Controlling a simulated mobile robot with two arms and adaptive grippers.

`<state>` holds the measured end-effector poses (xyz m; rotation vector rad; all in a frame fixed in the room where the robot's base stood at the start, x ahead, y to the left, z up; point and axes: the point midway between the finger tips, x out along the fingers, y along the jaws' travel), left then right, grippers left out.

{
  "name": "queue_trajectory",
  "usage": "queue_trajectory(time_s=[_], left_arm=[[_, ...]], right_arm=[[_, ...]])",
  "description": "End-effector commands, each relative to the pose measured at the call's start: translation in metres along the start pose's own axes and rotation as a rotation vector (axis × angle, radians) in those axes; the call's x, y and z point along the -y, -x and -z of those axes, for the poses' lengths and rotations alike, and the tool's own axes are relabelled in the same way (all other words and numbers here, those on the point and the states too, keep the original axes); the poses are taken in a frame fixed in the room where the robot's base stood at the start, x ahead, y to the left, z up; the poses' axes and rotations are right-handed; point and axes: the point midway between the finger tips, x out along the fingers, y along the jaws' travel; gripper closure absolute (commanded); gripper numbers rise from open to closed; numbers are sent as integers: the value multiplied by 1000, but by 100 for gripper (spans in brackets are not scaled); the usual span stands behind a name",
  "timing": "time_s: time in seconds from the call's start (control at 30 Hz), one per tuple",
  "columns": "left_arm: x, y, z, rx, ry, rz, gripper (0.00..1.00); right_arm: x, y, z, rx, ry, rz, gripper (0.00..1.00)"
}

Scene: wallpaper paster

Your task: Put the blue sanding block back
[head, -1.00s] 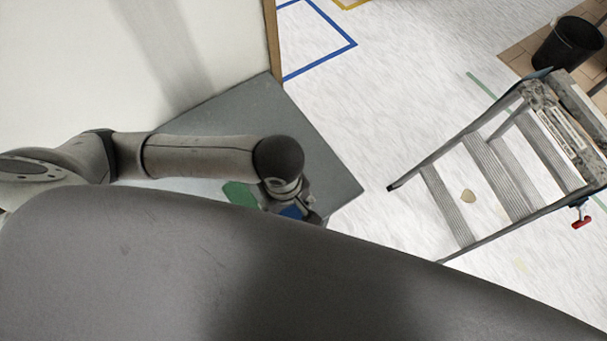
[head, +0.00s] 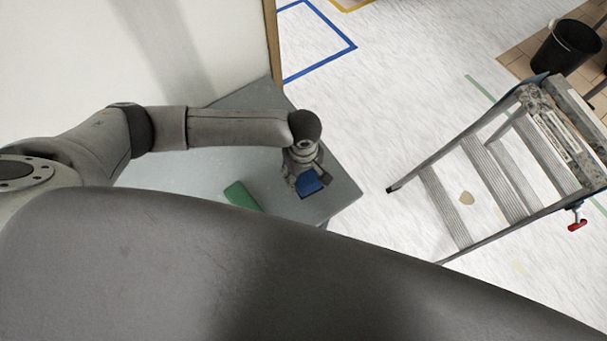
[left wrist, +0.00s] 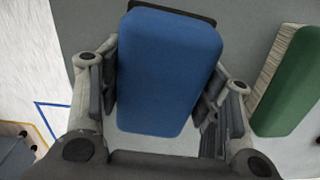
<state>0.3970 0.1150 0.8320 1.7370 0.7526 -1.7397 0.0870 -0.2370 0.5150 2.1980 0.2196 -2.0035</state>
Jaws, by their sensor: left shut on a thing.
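The blue sanding block (head: 309,182) is at the right end of the grey table (head: 335,180) in the head view. It fills the middle of the left wrist view (left wrist: 165,70). My left gripper (head: 303,180) is shut on it, with one finger pad along each long side. A dark edge shows past the block's far end in the wrist view. I cannot tell whether the block touches the tabletop. My right gripper is not in view.
A green block (head: 240,196) lies on the table left of my gripper; it also shows in the wrist view (left wrist: 290,85). A stepladder (head: 480,180) stands on the floor to the right. A black bucket (head: 565,48) is at the far right.

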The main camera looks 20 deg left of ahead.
Motion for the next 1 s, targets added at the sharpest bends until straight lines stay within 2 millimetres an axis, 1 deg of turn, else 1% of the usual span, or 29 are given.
queue_trajectory(time_s=[0.07,0.13,0.2,0.3,0.8,0.83,0.97,1.0], left_arm=[[-5,-7,6,-3,2,1,75],[-5,-20,5,0,1,3,75],[-5,-22,5,0,2,2,75],[-4,-29,5,-1,2,1,75],[-4,-39,5,-2,0,0,75],[-4,-38,5,-2,0,0,38],[-4,-38,5,-2,0,0,21],[-4,-38,5,-2,0,0,20]], right_arm=[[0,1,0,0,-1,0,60],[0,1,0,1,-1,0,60],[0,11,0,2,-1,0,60],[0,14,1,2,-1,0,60],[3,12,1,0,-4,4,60],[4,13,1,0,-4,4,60],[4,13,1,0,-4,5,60],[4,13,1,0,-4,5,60]])
